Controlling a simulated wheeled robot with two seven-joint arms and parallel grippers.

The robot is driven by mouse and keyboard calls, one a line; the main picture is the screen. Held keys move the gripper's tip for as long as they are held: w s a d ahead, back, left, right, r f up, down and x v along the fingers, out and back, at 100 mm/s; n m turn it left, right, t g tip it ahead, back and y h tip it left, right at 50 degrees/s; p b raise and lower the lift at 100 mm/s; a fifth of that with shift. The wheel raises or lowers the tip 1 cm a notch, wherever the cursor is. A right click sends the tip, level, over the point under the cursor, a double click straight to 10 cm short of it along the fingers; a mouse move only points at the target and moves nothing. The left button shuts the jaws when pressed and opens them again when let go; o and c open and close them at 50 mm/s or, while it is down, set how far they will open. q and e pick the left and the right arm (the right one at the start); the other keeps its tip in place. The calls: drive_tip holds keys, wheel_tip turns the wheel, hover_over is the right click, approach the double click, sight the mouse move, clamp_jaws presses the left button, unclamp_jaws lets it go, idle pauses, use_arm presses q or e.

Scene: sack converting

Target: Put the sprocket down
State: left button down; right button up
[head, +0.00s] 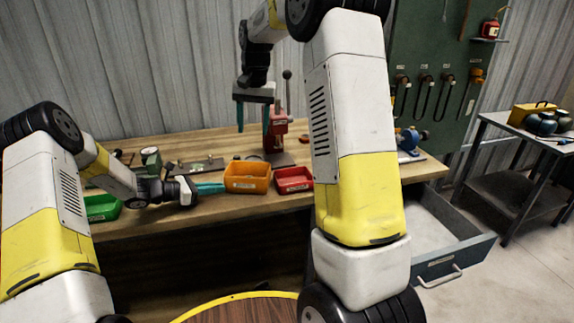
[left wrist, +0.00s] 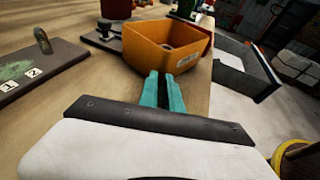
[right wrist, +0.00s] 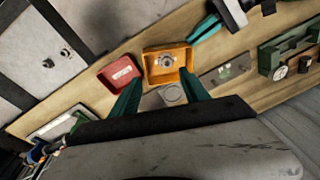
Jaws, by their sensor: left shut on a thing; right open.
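The sprocket appears as a small grey round part with a central hole (right wrist: 166,61), lying inside the orange bin (right wrist: 185,54). In the left wrist view a round shape shows faintly in the orange bin (left wrist: 165,62). My left gripper (head: 211,188) reaches the left side of the orange bin (head: 246,184). Its teal fingers (left wrist: 163,82) are close together at the bin's wall, apparently shut on it, though the contact is partly hidden. My right gripper (right wrist: 160,92) is open and empty, raised above the bench behind the bins, its fingers pointing down.
A red bin (head: 293,181) stands right of the orange one, and a green bin (head: 102,208) at the left. A red press (head: 276,128) stands behind the bins, near my right gripper. A blue vise (head: 408,140) is farther right. An open drawer (head: 437,262) juts from the bench.

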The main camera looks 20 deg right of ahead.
use_arm(q)
drive_tip(key=shift+w, duration=0.2)
use_arm(e)
drive_tip(key=s+d+r+n+t, duration=0.1)
drive_tip(key=s+r, duration=0.2)
drive_tip(key=s, duration=0.3)
drive_tip(key=s+r+t+y, duration=0.1)
drive_tip(key=s+r, duration=0.2)
drive_tip(key=s, duration=0.3)
drive_tip(key=s+d+r+n+t, duration=0.1)
drive_tip(key=s+r, duration=0.1)
drive_tip(key=s, duration=0.4)
use_arm(q)
drive_tip(key=c, duration=1.5)
unclamp_jaws()
drive_tip(key=shift+s, duration=0.1)
use_arm(e)
drive_tip(key=s+f+n+t, duration=0.1)
drive_tip(key=s+f, duration=0.2)
drive_tip(key=s, duration=1.1)
drive_tip(key=shift+f+n+t, duration=0.15)
drive_tip(key=shift+n+t, duration=0.25)
use_arm(q)
drive_tip(key=shift+o, duration=0.2)
use_arm(e)
drive_tip(key=shift+s+a, duration=0.1)
